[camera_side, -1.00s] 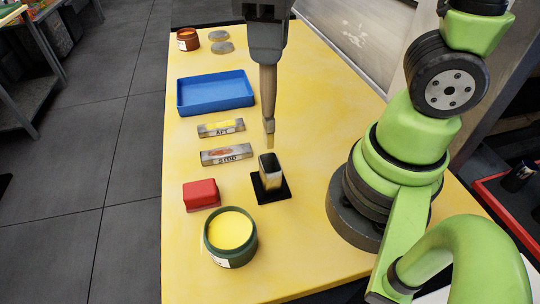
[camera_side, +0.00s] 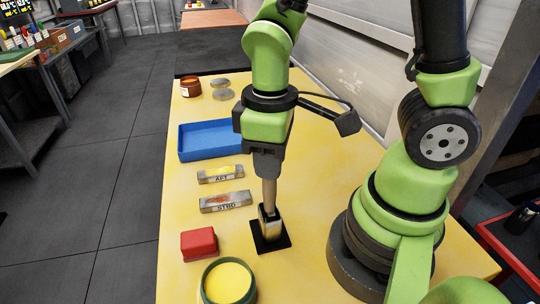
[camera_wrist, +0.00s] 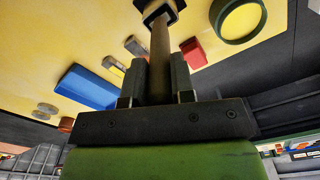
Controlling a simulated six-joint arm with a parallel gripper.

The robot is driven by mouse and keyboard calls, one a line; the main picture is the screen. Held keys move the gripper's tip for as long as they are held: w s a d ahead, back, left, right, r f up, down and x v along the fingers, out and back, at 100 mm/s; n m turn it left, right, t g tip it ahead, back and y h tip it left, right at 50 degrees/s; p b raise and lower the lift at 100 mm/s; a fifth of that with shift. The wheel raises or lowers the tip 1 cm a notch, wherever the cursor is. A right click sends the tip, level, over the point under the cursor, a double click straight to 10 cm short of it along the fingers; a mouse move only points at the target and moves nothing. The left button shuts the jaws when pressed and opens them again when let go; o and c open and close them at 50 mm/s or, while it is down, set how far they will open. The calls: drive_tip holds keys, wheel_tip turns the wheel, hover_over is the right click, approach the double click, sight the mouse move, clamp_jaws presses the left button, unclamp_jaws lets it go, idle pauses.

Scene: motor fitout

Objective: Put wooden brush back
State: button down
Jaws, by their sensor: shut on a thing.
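The wooden brush (camera_side: 269,193) stands upright in my gripper (camera_side: 268,172), which is shut on its handle. Its lower end is inside the top of the metal holder (camera_side: 270,228), which stands on a black square base (camera_side: 262,247). In the wrist view the brush handle (camera_wrist: 160,60) runs between my fingers (camera_wrist: 163,80) down to the dark holder (camera_wrist: 158,12). The bristles are hidden in the holder. I cannot tell whether the brush rests on the holder's bottom.
A red block (camera_side: 199,244) and a green tin with yellow content (camera_side: 228,282) stand at the front left. Labelled blocks AFT (camera_side: 220,175) and STBD (camera_side: 226,202), a blue tray (camera_side: 184,154) and a brown jar (camera_side: 190,87) lie farther back.

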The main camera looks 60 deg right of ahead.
drive_tip(key=shift+f, duration=0.1)
drive_tip(key=c, duration=1)
unclamp_jaws()
drive_tip(key=shift+o, duration=0.2)
wheel_tip(320, 180, up, 12)
drive_tip(key=shift+s+d+r, duration=0.1)
drive_tip(key=shift+s+r, duration=0.1)
drive_tip(key=shift+r, duration=0.05)
drive_tip(key=shift+s+d+r+m+t+y, duration=0.4)
drive_tip(key=shift+s+m+t, duration=0.3)
drive_tip(key=shift+m+t, duration=0.55)
drive_tip(key=shift+s+d+r+m+t+y, duration=0.25)
drive_tip(key=shift+s+r+m+t, duration=0.35)
drive_tip(key=shift+m+t, duration=0.65)
drive_tip(key=shift+s+d+r+m+t+y, duration=0.35)
drive_tip(key=shift+s+m+t, duration=0.5)
drive_tip(key=shift+m+t, duration=0.35)
